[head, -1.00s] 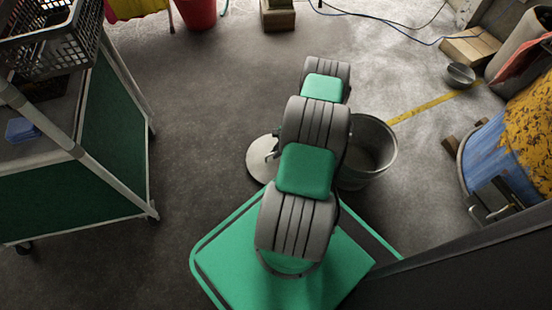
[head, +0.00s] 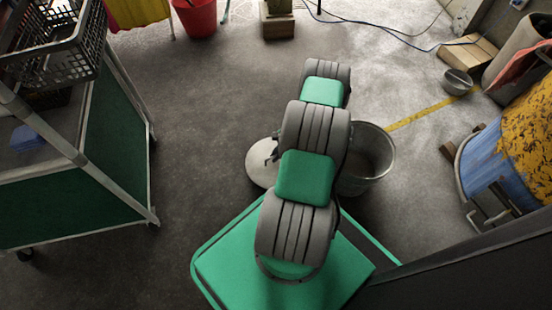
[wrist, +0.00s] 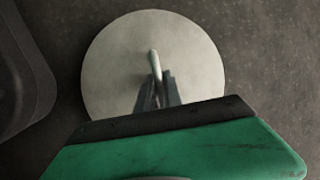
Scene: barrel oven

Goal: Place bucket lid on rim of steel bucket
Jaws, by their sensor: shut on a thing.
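The bucket lid (head: 262,166) is a pale round metal disc, partly hidden by my arm in the head view. It fills the middle of the wrist view (wrist: 120,60), with a thin upright handle (wrist: 155,62) at its centre. My gripper (wrist: 158,90) is shut on this handle, and the lid is roughly square to the wrist camera. The steel bucket (head: 378,178) stands open on the floor, just right of my arm in the head view. The lid is on the arm's left side, apart from the bucket. My arm hides part of the bucket's left side.
A green-panelled cart (head: 115,140) with a black crate (head: 60,55) stands at left. A blue and yellow barrel (head: 490,165) is at right. A small metal bowl (head: 457,82) and a red bucket (head: 196,18) lie farther back. The floor between cart and arm is clear.

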